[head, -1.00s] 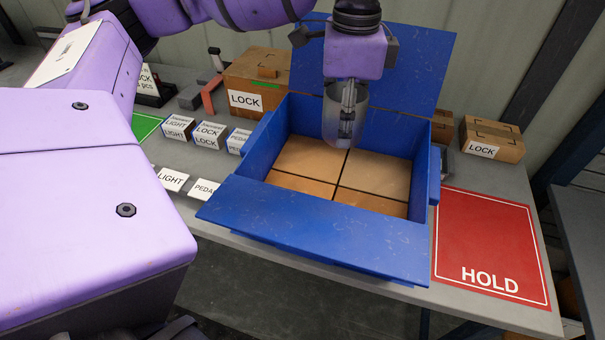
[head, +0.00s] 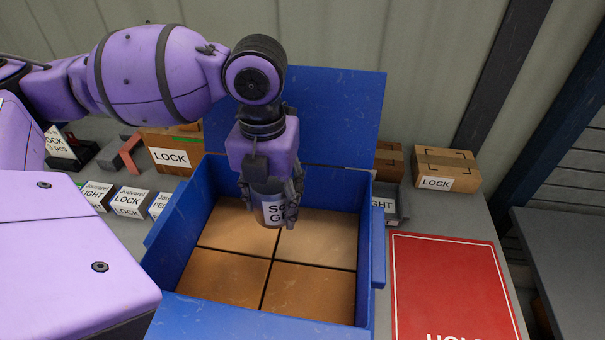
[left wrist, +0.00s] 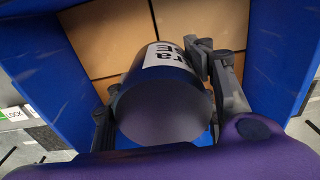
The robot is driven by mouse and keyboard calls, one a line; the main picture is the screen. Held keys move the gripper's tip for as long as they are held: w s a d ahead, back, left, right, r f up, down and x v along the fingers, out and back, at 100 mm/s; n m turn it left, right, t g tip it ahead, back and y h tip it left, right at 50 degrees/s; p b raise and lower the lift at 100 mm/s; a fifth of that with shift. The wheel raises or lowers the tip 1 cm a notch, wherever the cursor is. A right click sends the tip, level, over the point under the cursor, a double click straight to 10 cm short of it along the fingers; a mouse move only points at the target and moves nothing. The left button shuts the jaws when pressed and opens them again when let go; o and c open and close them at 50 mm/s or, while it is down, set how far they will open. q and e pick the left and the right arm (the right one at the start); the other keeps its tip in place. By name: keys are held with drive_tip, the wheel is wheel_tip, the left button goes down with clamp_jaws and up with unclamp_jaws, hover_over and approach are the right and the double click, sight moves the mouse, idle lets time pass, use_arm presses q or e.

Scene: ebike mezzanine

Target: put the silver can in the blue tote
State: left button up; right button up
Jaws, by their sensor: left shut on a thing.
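The silver can (head: 271,211), with a white label, is held in my left gripper (head: 270,200), which is shut on it. The can is over the open blue tote (head: 373,240), near the middle of its opening. In the left wrist view the can (left wrist: 165,110) sits between the gripper's fingers, with the tote's blue walls (left wrist: 40,70) around it and its brown bottom behind. How far the can is above the bottom is hard to tell. My right gripper is not in view.
The tote's lid flaps stand open at the back and front. A red HOLD mat (head: 450,285) lies to the right. Small labelled boxes (head: 130,202) and a LOCK carton (head: 172,150) stand to the left. Another LOCK carton (head: 445,168) stands at the back right. The tote's bottom looks bare.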

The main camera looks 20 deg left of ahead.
use_arm(q)
hover_over(275, 246)
drive_tip(key=f, duration=0.5)
drive_tip(key=shift+s+f, duration=0.25)
drive_tip(key=shift+w+f, duration=0.1)
drive_tip(key=shift+f, duration=0.15)
drive_tip(key=shift+w+f, duration=0.1)
drive_tip(key=shift+f, duration=1.75)
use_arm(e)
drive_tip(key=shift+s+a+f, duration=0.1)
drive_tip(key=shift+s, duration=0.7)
use_arm(q)
drive_tip(key=shift+f, duration=0.15)
drive_tip(key=o, duration=1.4)
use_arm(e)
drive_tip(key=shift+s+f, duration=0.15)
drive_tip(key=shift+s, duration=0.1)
